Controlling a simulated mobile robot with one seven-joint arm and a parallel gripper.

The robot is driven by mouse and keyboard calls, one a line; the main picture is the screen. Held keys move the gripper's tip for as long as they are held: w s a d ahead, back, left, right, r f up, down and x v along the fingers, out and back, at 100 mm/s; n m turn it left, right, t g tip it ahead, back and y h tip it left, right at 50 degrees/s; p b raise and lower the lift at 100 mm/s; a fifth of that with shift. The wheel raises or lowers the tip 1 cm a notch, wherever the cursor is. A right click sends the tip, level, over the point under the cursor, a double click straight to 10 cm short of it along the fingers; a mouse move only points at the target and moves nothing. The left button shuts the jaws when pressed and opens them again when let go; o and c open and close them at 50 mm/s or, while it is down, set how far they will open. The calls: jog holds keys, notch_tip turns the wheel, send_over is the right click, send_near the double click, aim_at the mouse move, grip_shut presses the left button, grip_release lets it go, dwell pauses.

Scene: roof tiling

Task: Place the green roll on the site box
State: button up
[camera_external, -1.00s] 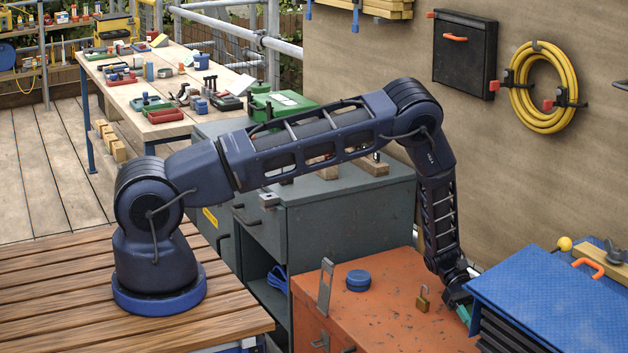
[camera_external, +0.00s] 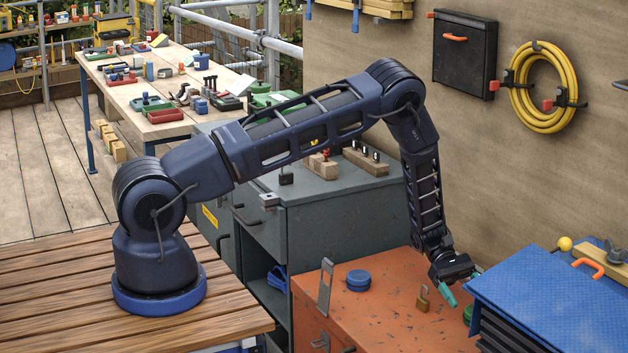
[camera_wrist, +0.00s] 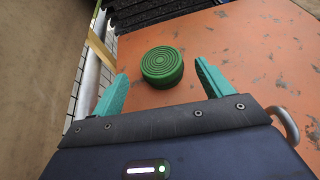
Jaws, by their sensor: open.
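The green roll (camera_wrist: 162,67) lies flat on the orange top of what I take to be the site box (camera_external: 390,305), which also fills much of the wrist view (camera_wrist: 255,65). In the external view the roll (camera_external: 468,316) shows only in part, at the left edge of the blue-topped case. My gripper (camera_external: 463,285) is open, its teal fingers spread and empty above the orange top. In the wrist view the roll is ahead of the fingertips, in line with the gap between them, and clear of both.
A blue-topped case (camera_external: 540,295) stands close to the roll on the right. The wall rises behind. The orange top's middle front is clear.

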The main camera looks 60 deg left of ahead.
jog(key=v, duration=0.4)
jog(key=shift+r, duration=0.25)
jog(key=s+r+m+y, duration=0.25)
jog(key=s+r, duration=0.25)
jog(key=r, duration=0.7)
jog(key=s+r+m+g+y, duration=0.1)
jog(key=s+r+m, duration=0.3)
jog(key=r, duration=0.9)
jog(key=s+r+m+y, duration=0.2)
jog(key=s+r, duration=0.4)
jog(key=r, duration=0.6)
jog(key=s+a+r+m+t+y, duration=0.1)
jog(key=s+a+r+m+y, duration=0.1)
jog(key=s+r, duration=0.5)
jog(key=s+a+r+m+t+y, duration=0.15)
jog(key=s+r, duration=0.35)
jog(key=s, duration=0.5)
jog(key=s+a+r+m+t+y, duration=0.1)
jog(key=s+a+m+t+y, duration=0.1)
jog(key=s, duration=0.6)
jog(key=s+a+r+m+t+y, duration=0.1)
jog(key=s+a+m+t+y, duration=0.1)
jog(key=s, duration=0.6)
jog(key=shift+s+a+r+m, duration=0.2)
jog(key=shift+s+r+m, duration=0.1)
jog(key=shift+s+m, duration=0.15)
